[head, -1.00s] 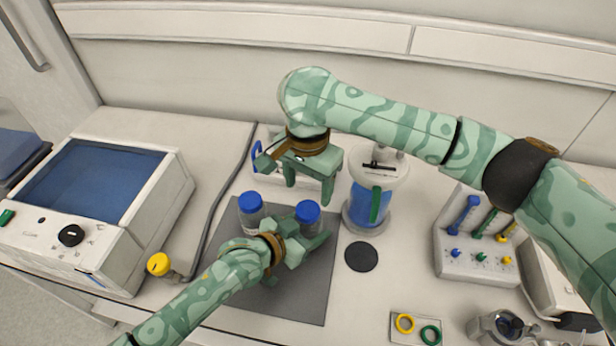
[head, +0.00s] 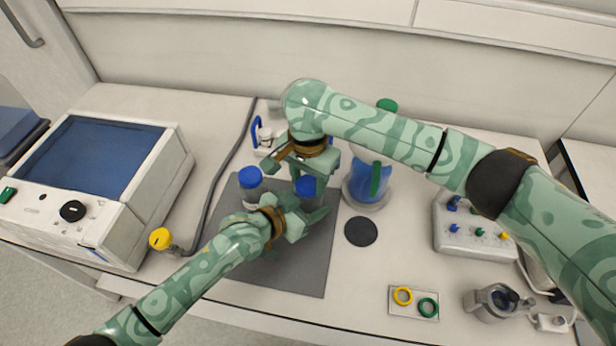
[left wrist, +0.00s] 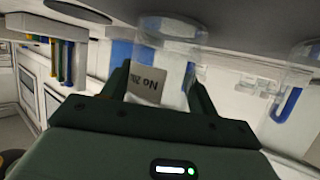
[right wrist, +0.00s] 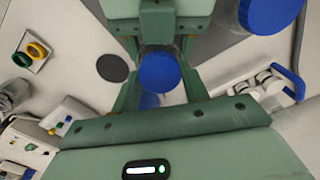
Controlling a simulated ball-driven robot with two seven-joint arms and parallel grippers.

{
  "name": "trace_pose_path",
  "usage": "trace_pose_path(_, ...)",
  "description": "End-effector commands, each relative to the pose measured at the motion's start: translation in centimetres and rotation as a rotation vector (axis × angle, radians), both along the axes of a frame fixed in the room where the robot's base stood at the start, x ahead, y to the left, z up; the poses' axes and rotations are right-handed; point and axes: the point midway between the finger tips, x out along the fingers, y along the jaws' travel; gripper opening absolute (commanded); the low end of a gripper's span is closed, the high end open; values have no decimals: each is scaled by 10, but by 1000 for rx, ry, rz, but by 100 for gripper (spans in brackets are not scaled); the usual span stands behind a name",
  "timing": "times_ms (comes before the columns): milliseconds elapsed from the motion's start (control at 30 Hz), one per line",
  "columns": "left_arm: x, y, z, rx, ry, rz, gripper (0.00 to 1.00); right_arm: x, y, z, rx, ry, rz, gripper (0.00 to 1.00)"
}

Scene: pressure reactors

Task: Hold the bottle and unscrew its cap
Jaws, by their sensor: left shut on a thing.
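The held bottle is clear, with a blue cap (head: 305,187) in the head view. My left gripper (head: 303,214) is shut on the body from the front. My right gripper (head: 311,180) points down over this bottle. In the right wrist view the cap (right wrist: 158,72) sits between its two fingers, with a gap visible on each side, so it is open. A second bottle with a blue cap (head: 250,178) stands just left, partly hidden by my left arm.
The bottles are over a dark grey mat (head: 300,270). A blue-filled vessel (head: 368,185) stands close on the right, behind a black disc (head: 361,231). A white instrument (head: 95,195) is at left. Yellow and green rings (head: 415,302) lie front right.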

Motion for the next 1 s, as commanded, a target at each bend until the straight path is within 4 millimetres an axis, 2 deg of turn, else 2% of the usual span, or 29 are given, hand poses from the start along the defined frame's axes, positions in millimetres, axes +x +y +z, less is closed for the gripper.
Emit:
trace_pose_path(133,0,0,0,-1,-1,0,0,0,0,0,0,-1,57,17)
trace_pose_path(300,0,0,0,-1,-1,0,0,1,0,1,-1,-2,378,17)
trace_pose_path(433,0,0,0,-1,-1,0,0,1,0,1,-1,-2,557,17)
trace_pose_path(733,0,0,0,0,0,0,0,1,0,1,-1,-1,595,17)
trace_pose_path(767,0,0,0,0,0,0,0,1,0,1,-1,-1,595,50)
trace_pose_path(800,0,0,0,0,0,0,0,1,0,1,-1,-1,595,61)
trace_pose_path(833,0,0,0,0,0,0,0,1,0,1,-1,-1,595,66)
trace_pose_path(1000,0,0,0,0,0,0,0,1,0,1,0,-1,594,66)
